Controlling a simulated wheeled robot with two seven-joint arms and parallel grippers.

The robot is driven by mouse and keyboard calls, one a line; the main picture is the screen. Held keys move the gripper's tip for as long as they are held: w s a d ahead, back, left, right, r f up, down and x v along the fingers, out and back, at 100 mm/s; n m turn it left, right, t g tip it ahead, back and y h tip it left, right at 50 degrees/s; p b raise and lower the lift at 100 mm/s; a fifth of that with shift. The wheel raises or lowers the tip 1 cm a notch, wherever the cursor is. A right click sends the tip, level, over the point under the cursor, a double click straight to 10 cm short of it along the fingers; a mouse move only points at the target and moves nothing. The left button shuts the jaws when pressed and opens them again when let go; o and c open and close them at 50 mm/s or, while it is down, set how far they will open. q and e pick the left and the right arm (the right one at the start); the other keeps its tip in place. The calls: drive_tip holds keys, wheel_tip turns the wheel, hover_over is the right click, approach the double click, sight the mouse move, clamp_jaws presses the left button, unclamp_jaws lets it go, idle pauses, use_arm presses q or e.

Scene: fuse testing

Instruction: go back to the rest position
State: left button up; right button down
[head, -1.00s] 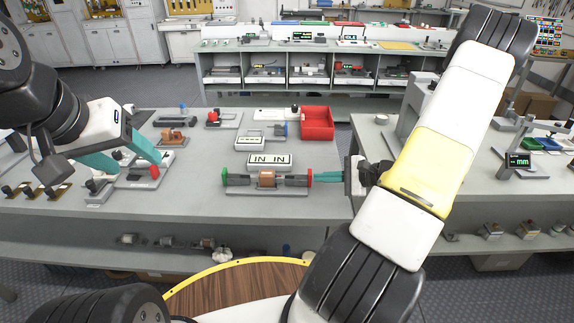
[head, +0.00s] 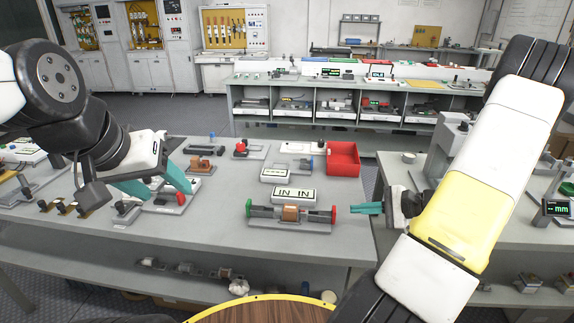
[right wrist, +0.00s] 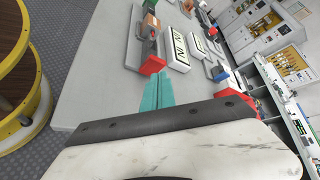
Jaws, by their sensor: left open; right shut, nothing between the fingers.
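My left gripper (head: 157,186) is open over the left part of the grey table, above a small grey fixture (head: 168,203); its teal fingers are spread. My right gripper (head: 354,208) is shut and empty. Its teal fingers point left toward the fuse test fixture (head: 290,226), with a small gap to its red end. That fixture has a green end, a copper-coloured block in the middle and a red end. In the right wrist view, the shut teal fingers (right wrist: 157,91) point at the red end block (right wrist: 152,65); the gap there is hard to judge.
A white block marked "IN IN" (head: 295,195) sits behind the fixture. A red bin (head: 343,160) stands further back on the table. Several small fixtures lie around my left gripper. A second table with a display (head: 556,208) is at the right.

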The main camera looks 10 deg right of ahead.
drive_tip(key=s+a+r+n+g+h, duration=0.1)
drive_tip(key=s+a+r+n+g, duration=0.25)
drive_tip(key=a+r, duration=0.35)
drive_tip(key=s+a+r+n+g+h, duration=0.2)
drive_tip(key=a+r+n, duration=0.3)
drive_tip(key=a+r, duration=0.1)
drive_tip(key=s+a+r+n+t+h, duration=0.3)
drive_tip(key=s+r+n, duration=0.4)
drive_tip(key=s+r, duration=0.3)
drive_tip(key=shift+s+a+r+h, duration=0.15)
drive_tip(key=shift+a+r+h, duration=0.35)
drive_tip(key=shift+h, duration=0.5)
